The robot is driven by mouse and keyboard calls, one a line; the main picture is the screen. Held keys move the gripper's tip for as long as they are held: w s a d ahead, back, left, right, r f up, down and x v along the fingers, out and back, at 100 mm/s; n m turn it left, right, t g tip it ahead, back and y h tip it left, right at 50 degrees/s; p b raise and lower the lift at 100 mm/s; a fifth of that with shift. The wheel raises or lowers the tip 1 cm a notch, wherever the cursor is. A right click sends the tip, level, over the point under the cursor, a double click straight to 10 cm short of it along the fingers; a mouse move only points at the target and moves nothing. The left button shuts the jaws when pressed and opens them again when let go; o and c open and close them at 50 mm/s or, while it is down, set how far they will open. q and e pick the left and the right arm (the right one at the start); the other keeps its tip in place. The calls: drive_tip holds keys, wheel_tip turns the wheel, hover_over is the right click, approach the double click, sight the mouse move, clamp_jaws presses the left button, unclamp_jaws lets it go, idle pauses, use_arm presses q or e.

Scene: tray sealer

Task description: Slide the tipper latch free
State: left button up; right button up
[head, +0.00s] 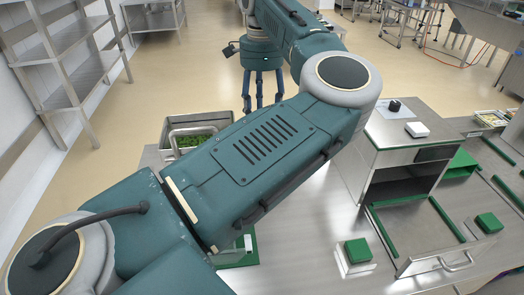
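My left arm crosses the view from the lower left and bends back at the upper right. Its gripper (263,92) hangs in the upper middle with its dark teal fingers pointing down, spread apart and empty. Behind the arm, a steel bin (217,117) holds green leafy pieces (192,141), with a metal frame or handle across its front. I cannot make out a tipper latch; my arm hides much of the area below the bin. The gripper appears beyond the bin and apart from it. My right gripper is not in view.
Steel shelves (75,65) stand at the left; open floor lies beyond.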

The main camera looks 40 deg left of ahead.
use_arm(q)
wheel_tip(320, 180, down, 12)
drive_tip(key=shift+s+f+p, duration=0.1)
drive_tip(key=shift+p, duration=0.75)
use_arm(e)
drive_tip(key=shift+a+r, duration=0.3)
use_arm(q)
clamp_jaws()
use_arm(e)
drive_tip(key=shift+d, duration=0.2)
